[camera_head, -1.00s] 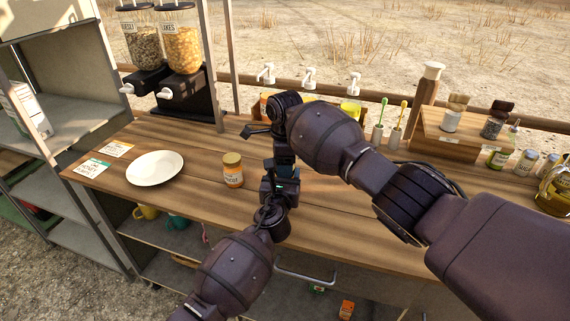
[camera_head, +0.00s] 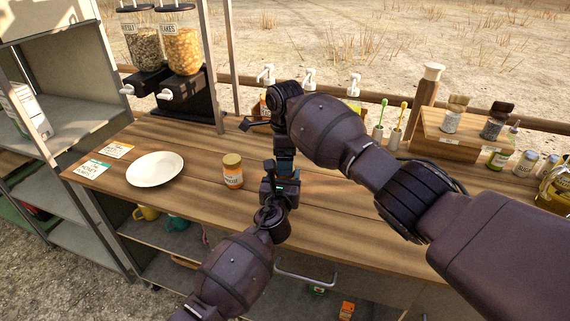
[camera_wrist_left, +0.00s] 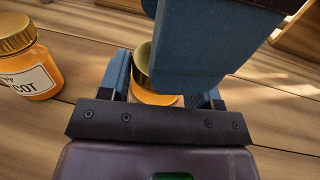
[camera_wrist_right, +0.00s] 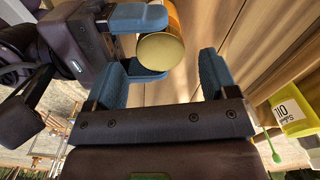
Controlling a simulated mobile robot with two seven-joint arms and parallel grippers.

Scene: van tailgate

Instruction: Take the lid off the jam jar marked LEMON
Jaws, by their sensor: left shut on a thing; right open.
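A jar with a gold lid (camera_wrist_right: 160,50) and orange contents is held between the blue fingers of my left gripper (camera_wrist_right: 143,45). Its lid also shows in the left wrist view (camera_wrist_left: 143,62), partly covered by a right finger; its label is not readable. In the head view, arms and grippers hide this jar. My right gripper (camera_wrist_right: 163,65) is open, fingers apart, close to the lid; I cannot tell whether it touches. A second gold-lidded orange jar (camera_head: 233,172) stands upright on the counter to the left; its label (camera_wrist_left: 25,83) ends in "COT".
A white plate (camera_head: 155,169) and two cards (camera_head: 93,169) lie on the wooden counter (camera_head: 210,215) at left. Cereal dispensers (camera_head: 180,55) stand behind. A spice riser (camera_head: 440,135) stands right.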

